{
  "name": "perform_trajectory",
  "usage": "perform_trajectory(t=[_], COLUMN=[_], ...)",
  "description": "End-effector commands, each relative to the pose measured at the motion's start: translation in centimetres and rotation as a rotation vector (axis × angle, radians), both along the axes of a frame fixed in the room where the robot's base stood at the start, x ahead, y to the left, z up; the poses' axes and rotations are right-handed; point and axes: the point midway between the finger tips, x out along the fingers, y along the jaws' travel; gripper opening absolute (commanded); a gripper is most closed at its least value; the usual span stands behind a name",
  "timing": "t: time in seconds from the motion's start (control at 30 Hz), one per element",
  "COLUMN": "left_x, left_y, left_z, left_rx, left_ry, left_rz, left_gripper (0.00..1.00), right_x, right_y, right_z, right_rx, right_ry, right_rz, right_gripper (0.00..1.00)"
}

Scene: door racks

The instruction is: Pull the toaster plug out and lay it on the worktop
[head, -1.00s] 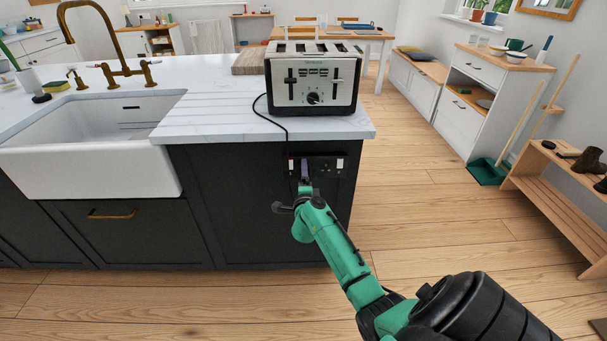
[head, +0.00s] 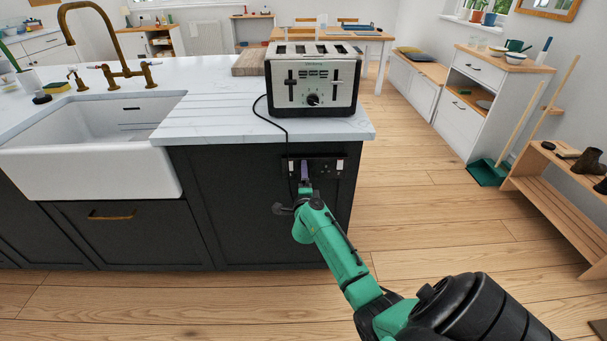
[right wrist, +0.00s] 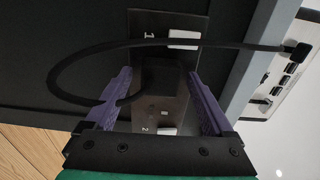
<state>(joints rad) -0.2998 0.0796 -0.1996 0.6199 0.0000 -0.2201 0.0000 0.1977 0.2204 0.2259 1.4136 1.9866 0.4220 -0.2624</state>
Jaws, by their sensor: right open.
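The black toaster plug (right wrist: 158,76) sits at the dark socket plate (right wrist: 165,22) on the island's end panel; the plate also shows in the head view (head: 327,168). The right wrist view shows my right gripper (right wrist: 160,75) with its purple fingers open, one on each side of the plug. I cannot tell whether either finger touches it. In the head view, my right gripper (head: 305,170) is at the socket and hides the plug. The silver toaster (head: 312,78) stands on the white worktop (head: 215,105). My left gripper is not in view.
The black cord (head: 270,118) hangs from the toaster over the worktop edge and loops past my right fingers in the wrist view (right wrist: 60,80). A white sink (head: 90,150) lies left. Worktop left of the toaster is clear; a wooden board (head: 248,63) lies behind.

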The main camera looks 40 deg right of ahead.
Motion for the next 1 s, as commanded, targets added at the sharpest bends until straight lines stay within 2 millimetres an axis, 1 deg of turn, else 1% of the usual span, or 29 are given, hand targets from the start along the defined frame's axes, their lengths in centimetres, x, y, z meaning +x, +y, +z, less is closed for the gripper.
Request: perform_trajectory(t=[0.17, 0.4, 0.63, 0.67, 0.7, 0.77, 0.8, 0.87, 0.9, 1.0], left_x=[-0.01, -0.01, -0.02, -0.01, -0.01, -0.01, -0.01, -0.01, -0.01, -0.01], left_y=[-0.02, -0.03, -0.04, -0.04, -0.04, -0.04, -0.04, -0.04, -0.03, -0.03], left_z=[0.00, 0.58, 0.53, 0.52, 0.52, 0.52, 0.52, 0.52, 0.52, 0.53], left_rx=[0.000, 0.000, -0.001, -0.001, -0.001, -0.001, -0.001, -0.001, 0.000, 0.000], left_ry=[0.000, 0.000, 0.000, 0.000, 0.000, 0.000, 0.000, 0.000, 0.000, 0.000], left_rz=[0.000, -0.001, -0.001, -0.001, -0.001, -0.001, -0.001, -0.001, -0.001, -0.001], left_gripper=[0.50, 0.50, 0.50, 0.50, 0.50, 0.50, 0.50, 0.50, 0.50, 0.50], right_x=[0.01, 0.01, 0.00, 0.00, 0.00, 0.00, 0.00, 0.00, 0.01, 0.01], right_y=[0.01, 0.03, 0.02, 0.02, 0.02, 0.02, 0.01, 0.01, 0.01, 0.01], right_z=[0.01, 0.16, 0.02, 0.02, 0.02, 0.02, 0.03, 0.03, 0.04, 0.08], right_rx=[0.000, 0.001, 0.000, 0.000, 0.000, 0.000, 0.000, 0.000, 0.000, -0.001], right_ry=[0.000, -0.001, 0.000, 0.000, 0.000, 0.000, 0.000, 0.000, 0.000, -0.001], right_rz=[0.000, 0.000, 0.000, 0.000, 0.000, 0.000, 0.000, 0.000, 0.000, 0.000], right_gripper=[0.88, 0.88, 0.88, 0.84, 0.68, 0.45, 0.30, 0.07, 0.00, 0.00])
